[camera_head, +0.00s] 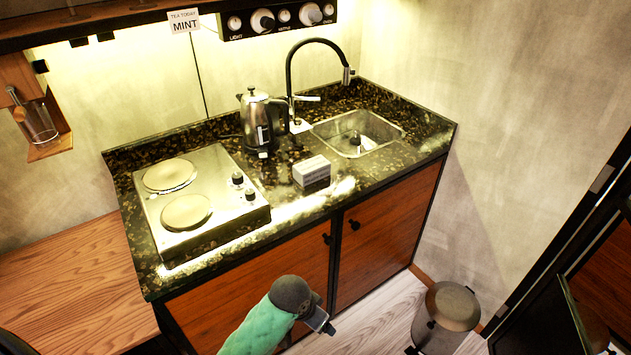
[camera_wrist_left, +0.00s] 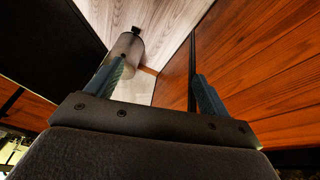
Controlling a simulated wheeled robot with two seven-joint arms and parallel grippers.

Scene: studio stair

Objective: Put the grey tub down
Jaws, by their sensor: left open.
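A small grey tub with a pale top (camera_head: 312,172) stands on the dark speckled counter (camera_head: 345,182), near its front edge, between the hob and the sink. My left gripper (camera_head: 325,326) is low in front of the counter's cabinet doors, below the counter top and apart from the tub. In the left wrist view the two fingers of my left gripper (camera_wrist_left: 155,88) are spread with nothing between them. The tub does not show in the left wrist view. My right gripper is not in view.
A two-plate hob (camera_head: 205,207) is left of the tub, a kettle (camera_head: 257,122) behind it, and a sink (camera_head: 357,134) with a black tap to the right. A pedal bin (camera_head: 447,318) stands on the floor. Bare counter lies right of the tub. A wooden surface (camera_head: 75,285) is at left.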

